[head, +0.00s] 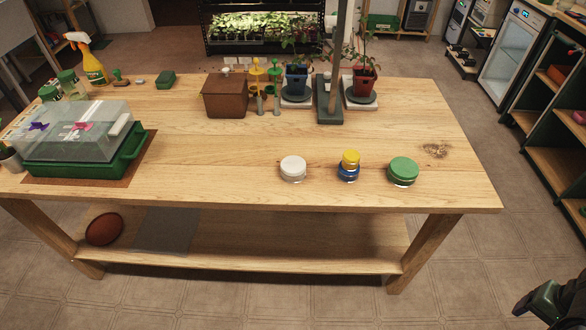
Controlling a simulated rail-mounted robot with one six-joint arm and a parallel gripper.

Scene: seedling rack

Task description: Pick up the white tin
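The white tin (292,169) is a low round container with a white lid. It stands upright near the front edge of the wooden table (225,165), with bare wood around it. My gripper (523,306) shows only in part at the bottom right corner, dark with a green part. It is off the table's right front corner, far from the white tin. Whether its fingers are open or shut cannot be made out.
Right of the white tin stand a blue tin (348,174) with a small yellow tin (351,158) on it, and a green-lidded tin (403,171). A green propagator tray (85,166) is at left. A brown box (224,97) and potted plants stand at the back.

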